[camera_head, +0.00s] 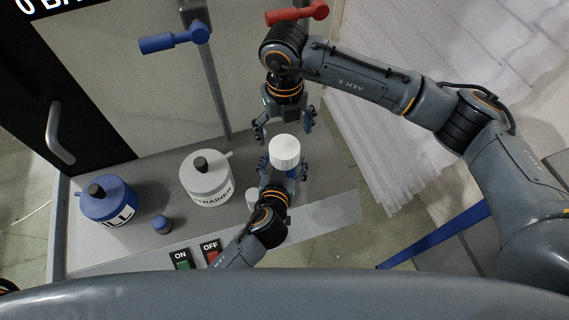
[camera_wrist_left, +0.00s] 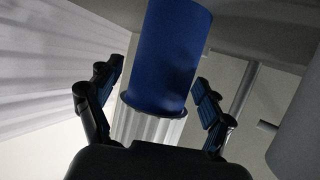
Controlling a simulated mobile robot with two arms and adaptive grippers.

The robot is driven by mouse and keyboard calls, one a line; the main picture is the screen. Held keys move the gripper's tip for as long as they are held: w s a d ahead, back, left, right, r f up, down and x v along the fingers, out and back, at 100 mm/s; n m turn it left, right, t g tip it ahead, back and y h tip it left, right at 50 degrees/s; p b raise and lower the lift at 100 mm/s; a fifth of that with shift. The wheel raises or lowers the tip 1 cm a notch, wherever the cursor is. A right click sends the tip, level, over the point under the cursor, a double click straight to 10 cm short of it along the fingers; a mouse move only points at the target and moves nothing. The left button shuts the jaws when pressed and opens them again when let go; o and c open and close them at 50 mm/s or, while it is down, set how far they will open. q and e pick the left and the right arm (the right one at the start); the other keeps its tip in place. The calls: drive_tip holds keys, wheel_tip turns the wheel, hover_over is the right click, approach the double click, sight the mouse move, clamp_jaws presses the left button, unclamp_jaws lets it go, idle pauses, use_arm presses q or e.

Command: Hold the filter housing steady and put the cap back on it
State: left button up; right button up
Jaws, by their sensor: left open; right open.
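The filter housing is a blue upright cylinder (camera_head: 291,174), largely hidden in the head view by its white cap and my left gripper. It fills the upper middle of the left wrist view (camera_wrist_left: 170,55). The ribbed white cap (camera_head: 285,148) is at the housing's top end; it also shows in the wrist view (camera_wrist_left: 147,126). I cannot tell whether it is seated or threaded. My left gripper (camera_head: 284,172) is open, with its fingers (camera_wrist_left: 157,80) on either side of the housing. My right gripper (camera_head: 284,127) is open and empty, just behind the cap.
A white strainer pot (camera_head: 207,182), a blue pot (camera_head: 112,208) and a small blue knob (camera_head: 162,225) stand to the left. On and off buttons (camera_head: 183,264) are at the front edge. Blue (camera_head: 172,40) and red (camera_head: 298,13) valve handles rise behind.

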sight(285, 146)
use_arm(q)
clamp_jaws()
use_arm(e)
drive_tip(key=n, duration=0.4)
use_arm(q)
drive_tip(key=shift+f, duration=0.1)
use_arm(e)
drive_tip(key=n, duration=0.9)
drive_tip(key=shift+n, duration=0.3)
drive_tip(key=n, duration=0.4)
drive_tip(key=shift+f, duration=4)
